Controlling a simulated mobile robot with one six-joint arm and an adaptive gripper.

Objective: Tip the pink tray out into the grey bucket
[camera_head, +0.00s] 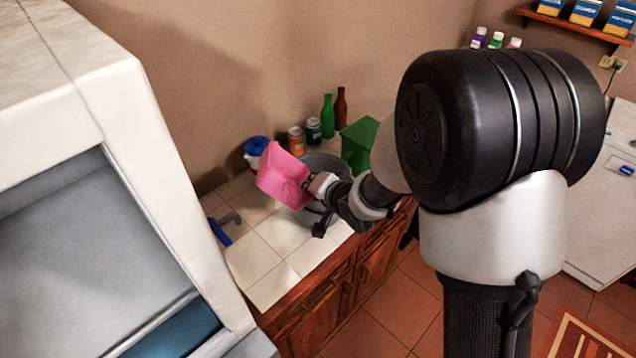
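The pink tray (283,174) is tilted steeply on its side above the tiled counter. My gripper (308,186) is at the tray's right edge and appears shut on it. The grey bucket (325,163) stands on the counter behind and below the tray and gripper. Its near side is partly hidden by them. I cannot see into the bucket, and I cannot tell whether anything is in the tray.
A green box (359,145) stands right of the bucket. Green (327,117) and brown (341,108) bottles, cans (296,140) and a blue-topped container (256,149) stand along the wall. A blue-handled object (220,232) lies front left. The front counter tiles (272,285) are clear.

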